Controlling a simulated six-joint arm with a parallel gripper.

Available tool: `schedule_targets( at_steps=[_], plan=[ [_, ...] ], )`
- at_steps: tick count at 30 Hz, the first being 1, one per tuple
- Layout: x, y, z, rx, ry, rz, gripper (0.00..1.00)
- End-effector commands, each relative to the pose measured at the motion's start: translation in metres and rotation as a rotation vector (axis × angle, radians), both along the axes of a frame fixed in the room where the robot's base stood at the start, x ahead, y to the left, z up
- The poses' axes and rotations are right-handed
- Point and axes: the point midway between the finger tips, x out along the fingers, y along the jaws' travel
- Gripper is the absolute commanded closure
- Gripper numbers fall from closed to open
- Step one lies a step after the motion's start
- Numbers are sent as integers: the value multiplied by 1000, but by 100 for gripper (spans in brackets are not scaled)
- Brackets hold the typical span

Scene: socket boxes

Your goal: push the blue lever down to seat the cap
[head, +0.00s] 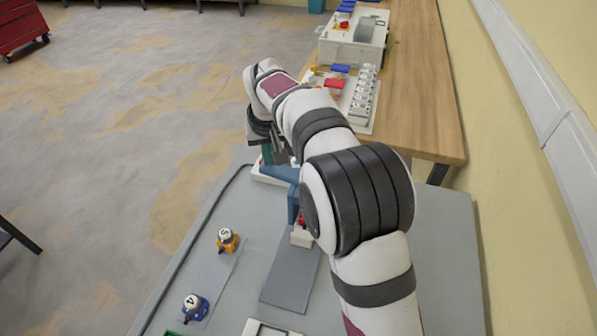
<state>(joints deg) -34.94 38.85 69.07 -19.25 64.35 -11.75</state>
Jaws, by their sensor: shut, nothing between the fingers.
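A blue lever (283,173) shows in the head view, partly hidden behind my arm. A blue upright part (293,203) stands just right of it; I cannot tell whether the two are joined. A white base (268,177) and a green part (266,154) show beside the lever. My gripper (278,157) is shut and empty, pointing down close above the lever. I cannot tell whether it touches it. The cap to be seated cannot be made out behind my arm.
A black-and-white piece on a yellow base (228,241) and one on a blue base (195,307) stand on the grey table (215,275) at the left. A dark grey plate (290,283) lies near the middle. A wooden bench (425,85) with boxes stands behind.

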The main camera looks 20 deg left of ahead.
Motion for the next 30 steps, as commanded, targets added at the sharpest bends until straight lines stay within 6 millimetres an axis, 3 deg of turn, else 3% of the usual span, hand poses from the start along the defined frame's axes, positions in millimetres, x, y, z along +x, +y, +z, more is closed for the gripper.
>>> schedule_targets(
  at_steps=[30],
  plan=[
    [0, 0, -31, -1, 2, 0, 100]
  ],
)
